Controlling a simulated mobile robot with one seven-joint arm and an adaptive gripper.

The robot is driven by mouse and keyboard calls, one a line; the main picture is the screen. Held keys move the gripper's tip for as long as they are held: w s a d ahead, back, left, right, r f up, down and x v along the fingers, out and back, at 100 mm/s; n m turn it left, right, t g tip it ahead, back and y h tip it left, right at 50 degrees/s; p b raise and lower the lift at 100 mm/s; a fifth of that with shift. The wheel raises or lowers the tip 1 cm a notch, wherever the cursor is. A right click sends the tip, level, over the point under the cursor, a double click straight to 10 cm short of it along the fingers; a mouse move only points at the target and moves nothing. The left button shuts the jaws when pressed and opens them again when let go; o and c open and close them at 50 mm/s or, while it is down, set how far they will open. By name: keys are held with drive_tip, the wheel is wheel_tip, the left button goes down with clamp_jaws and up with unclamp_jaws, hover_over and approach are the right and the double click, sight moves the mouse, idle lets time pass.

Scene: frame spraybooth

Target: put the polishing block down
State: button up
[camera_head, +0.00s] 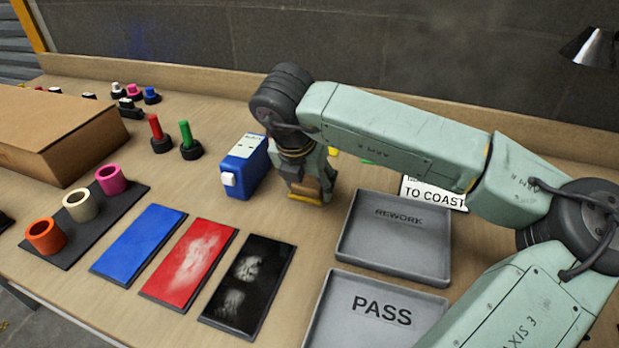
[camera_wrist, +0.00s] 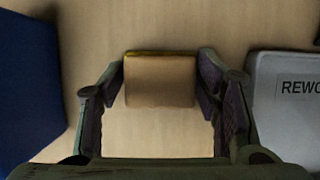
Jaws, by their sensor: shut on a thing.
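The polishing block is a small tan block with a yellow edge. In the wrist view the block (camera_wrist: 160,82) sits between the two fingers of my gripper (camera_wrist: 163,68), which are shut on its sides. In the head view my gripper (camera_head: 310,192) points down at the bench between the blue box and the REWORK tray, and a yellow-tan part of the block (camera_head: 304,186) shows at its fingers. The fingers hide much of the block there. I cannot tell whether its underside touches the bench.
A blue box (camera_head: 244,168) stands close left of my gripper. The grey REWORK tray (camera_head: 441,277) lies to the right, with the PASS tray (camera_head: 325,306) in front. Blue (camera_head: 138,243), red (camera_head: 189,262) and black (camera_head: 247,285) panels lie front left. Bare bench surrounds the block.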

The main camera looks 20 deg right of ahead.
drive_tip(key=shift+s+a+r, duration=0.1)
drive_tip(key=shift+s+r, duration=0.05)
drive_tip(key=shift+f, duration=0.25)
drive_tip(key=o, duration=1.2)
drive_tip(key=shift+r, duration=0.1)
drive_tip(key=shift+o, duration=0.2)
drive_tip(key=shift+r, duration=0.1)
drive_tip(key=shift+r, duration=0.2)
drive_tip(key=b+v, duration=0.2)
drive_tip(key=v, duration=0.9)
drive_tip(key=shift+s+r, duration=0.15)
drive_tip(key=shift+r, duration=0.15)
drive_tip(key=shift+a, duration=0.1)
